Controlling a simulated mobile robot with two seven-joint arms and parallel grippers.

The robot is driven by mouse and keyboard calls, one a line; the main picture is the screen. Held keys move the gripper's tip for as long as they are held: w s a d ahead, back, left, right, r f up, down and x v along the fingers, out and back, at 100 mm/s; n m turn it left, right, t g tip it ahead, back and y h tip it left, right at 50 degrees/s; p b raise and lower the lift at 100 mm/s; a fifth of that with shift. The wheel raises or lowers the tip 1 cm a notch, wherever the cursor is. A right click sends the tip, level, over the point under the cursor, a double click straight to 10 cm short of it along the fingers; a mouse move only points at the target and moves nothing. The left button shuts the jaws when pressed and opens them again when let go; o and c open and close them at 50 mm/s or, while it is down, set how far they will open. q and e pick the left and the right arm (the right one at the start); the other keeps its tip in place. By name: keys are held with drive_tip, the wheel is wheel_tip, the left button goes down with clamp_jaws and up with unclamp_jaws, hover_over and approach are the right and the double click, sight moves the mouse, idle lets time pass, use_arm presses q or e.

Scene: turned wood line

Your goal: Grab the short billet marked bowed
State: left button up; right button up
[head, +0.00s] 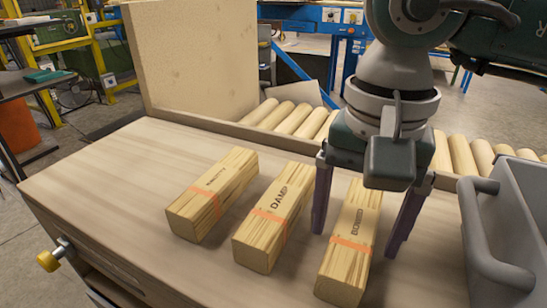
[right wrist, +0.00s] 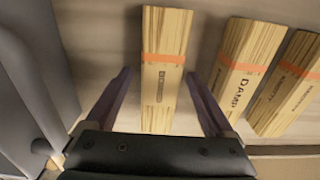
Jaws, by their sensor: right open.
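The short billet marked BOWED (head: 350,245) lies on the wooden table at the right of the row, with an orange band around it. In the right wrist view it (right wrist: 165,65) runs between my right gripper's fingers. My right gripper (head: 358,230) is open, with one purple finger on each side of the billet and visible gaps to it. A billet marked DAMP (head: 275,215) lies to its left. A third billet (head: 212,195), with smaller lettering, lies further left. My left gripper is not in view.
A grey bin (head: 515,220) with a handle stands close on the right. A row of wooden rollers (head: 295,118) runs behind the table, beside an upright board (head: 190,60). The table's left part (head: 110,165) is clear.

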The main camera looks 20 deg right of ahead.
clamp_jaws()
idle(0.7)
